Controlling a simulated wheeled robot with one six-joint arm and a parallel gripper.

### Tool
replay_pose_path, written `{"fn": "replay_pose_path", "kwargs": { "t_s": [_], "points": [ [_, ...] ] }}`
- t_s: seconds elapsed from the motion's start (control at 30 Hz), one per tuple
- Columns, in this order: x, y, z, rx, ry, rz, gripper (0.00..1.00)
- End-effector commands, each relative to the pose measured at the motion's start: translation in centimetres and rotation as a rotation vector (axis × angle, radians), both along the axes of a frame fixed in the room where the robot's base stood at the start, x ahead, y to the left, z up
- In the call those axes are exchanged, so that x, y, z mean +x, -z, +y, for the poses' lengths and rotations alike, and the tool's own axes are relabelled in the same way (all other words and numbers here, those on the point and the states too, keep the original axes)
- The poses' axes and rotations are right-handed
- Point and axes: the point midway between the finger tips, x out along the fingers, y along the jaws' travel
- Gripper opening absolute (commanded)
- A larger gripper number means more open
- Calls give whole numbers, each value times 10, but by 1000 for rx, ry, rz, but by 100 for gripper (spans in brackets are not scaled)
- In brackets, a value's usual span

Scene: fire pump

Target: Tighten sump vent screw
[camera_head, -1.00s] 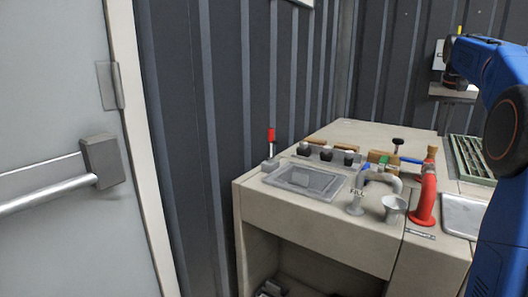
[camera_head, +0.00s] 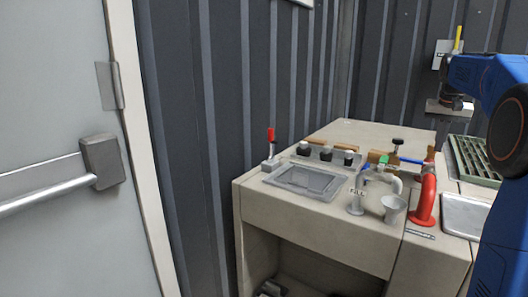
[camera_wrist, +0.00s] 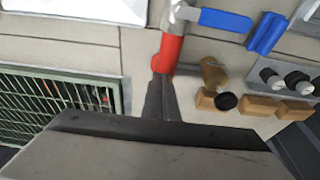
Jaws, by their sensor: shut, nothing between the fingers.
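My gripper (camera_wrist: 160,98) is shut and empty, its dark fingers pointing toward the red pipe (camera_wrist: 170,53) in the wrist view. In the head view the end of my arm hangs over the back right of the bench, its fingertips not clear. No screw is plainly identifiable as the sump vent screw. A black knob (camera_head: 397,142) stands on a short stem behind the red pipe (camera_head: 427,195). What looks like this black knob (camera_wrist: 226,101) is right of the fingers in the wrist view, apart from them.
A blue-handled valve (camera_wrist: 225,20) is beside the red pipe. Wooden blocks (camera_wrist: 258,107) and dark knobs (camera_wrist: 297,82) lie to the right. A green grate (camera_wrist: 50,103) is at left. The bench (camera_head: 320,225) also carries a fill spout and funnel (camera_head: 394,208). A door (camera_head: 55,100) is at far left.

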Motion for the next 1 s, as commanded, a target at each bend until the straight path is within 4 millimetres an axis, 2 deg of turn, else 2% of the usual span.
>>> {"fn": "replay_pose_path", "kwargs": {
  "t_s": [0.57, 1.0],
  "points": [
    [2, 0, 0, -1, 0, -1, 0],
    [5, 0, 8, 0, -1, 0, 0]
  ]
}}
